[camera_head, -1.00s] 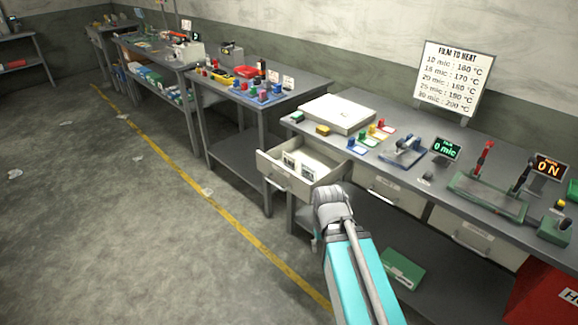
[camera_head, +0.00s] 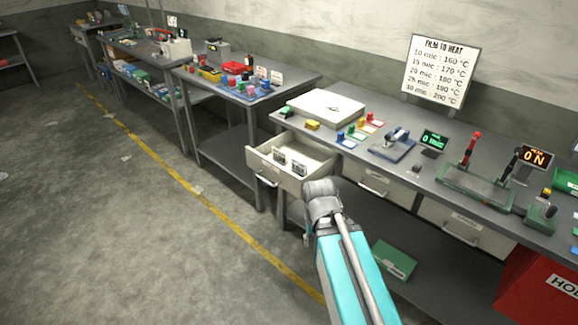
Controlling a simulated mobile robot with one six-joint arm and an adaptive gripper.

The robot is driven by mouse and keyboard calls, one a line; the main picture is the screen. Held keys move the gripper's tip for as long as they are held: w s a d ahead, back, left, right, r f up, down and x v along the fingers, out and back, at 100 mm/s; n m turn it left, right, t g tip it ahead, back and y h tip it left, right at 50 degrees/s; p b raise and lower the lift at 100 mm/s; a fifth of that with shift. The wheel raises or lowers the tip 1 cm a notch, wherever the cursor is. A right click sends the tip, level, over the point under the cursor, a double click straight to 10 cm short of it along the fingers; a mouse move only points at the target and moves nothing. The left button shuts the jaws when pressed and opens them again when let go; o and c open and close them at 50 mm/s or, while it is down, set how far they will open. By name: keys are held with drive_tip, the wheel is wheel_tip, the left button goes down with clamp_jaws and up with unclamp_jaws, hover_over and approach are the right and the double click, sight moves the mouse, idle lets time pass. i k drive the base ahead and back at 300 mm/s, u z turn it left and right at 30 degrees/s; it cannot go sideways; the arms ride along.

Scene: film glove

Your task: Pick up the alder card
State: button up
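An open drawer (camera_head: 262,168) juts out from under the right-hand workbench. Two small pale cards with dark markings stand or lie inside it, a left card (camera_head: 280,157) and a right card (camera_head: 299,168). Their lettering is too small to read, so I cannot tell whether either is the alder card. My arm rises from the bottom of the picture, and its grey joint is just in front of the drawer's right end. My gripper's fingers do not show.
The workbench (camera_head: 375,172) carries a white flat box (camera_head: 327,106), coloured blocks on cards, a blue device (camera_head: 393,144) and a green-based press (camera_head: 476,187). Closed drawers sit right of the open one. A red bin (camera_head: 540,290) stands at lower right.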

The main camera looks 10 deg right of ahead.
sight(279, 157)
drive_tip(key=u, duration=1.95)
drive_tip(key=i, duration=2.35)
drive_tip(key=z, duration=0.05)
